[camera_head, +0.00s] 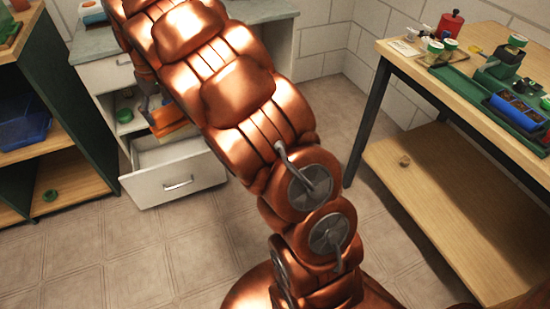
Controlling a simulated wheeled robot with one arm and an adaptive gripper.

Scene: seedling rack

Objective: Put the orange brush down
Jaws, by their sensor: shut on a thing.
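My gripper (151,105) is at the left, partly hidden by my copper-coloured arm, over the cabinet front. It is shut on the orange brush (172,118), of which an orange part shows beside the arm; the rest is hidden. The brush is above the open white drawer (176,188) in this view. I cannot tell how far it is from the drawer or shelf.
The white cabinet with a grey top (92,47) has an open shelf space with green items (125,115). A dark green shelf with a blue crate (22,128) stands left. A wooden table (403,49) bearing trays and pots stands right. Tiled floor between is clear.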

